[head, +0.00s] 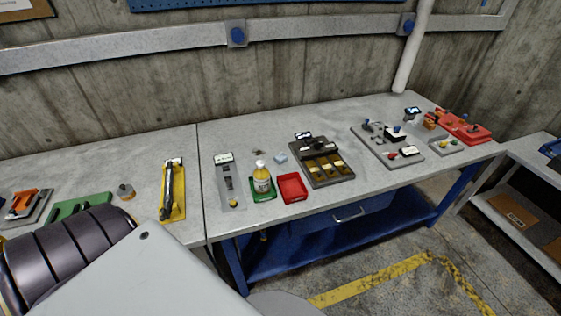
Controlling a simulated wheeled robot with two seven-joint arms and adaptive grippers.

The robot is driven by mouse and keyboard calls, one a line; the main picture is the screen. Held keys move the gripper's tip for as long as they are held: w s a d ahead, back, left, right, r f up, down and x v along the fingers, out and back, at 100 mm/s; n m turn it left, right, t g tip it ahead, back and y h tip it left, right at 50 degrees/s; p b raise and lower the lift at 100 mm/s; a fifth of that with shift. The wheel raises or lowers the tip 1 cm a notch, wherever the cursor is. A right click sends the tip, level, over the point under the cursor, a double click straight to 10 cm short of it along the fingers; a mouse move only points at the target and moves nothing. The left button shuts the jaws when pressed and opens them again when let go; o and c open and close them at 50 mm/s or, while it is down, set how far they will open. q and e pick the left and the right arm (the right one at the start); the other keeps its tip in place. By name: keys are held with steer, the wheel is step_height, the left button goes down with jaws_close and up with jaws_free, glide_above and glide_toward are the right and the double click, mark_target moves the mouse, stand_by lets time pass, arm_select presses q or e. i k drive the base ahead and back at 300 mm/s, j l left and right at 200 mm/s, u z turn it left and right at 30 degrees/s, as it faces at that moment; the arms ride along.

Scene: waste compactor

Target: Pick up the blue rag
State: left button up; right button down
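A small pale-blue piece (280,158), which looks like the blue rag, lies on the grey workbench top (225,140). It is behind the red tray (293,188) and the yellow bottle (262,178), and left of a dark fixture board (323,168). It is too small to make out folds or texture. Neither of my grippers shows in the head view. Nothing is seen touching the pale-blue piece.
The bottle stands in a green tray (263,195). A grey plate (230,184) and a yellow holder (172,205) lie further left. More fixtures (388,143) and a red device (465,127) are on the right. Bare bench lies behind the pale-blue piece.

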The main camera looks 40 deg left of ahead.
mark_target(279, 159)
steer(key=i+l+u, duration=1)
steer(key=l+u, duration=0.3)
steer(key=l, duration=0.3)
steer(key=i, duration=0.05)
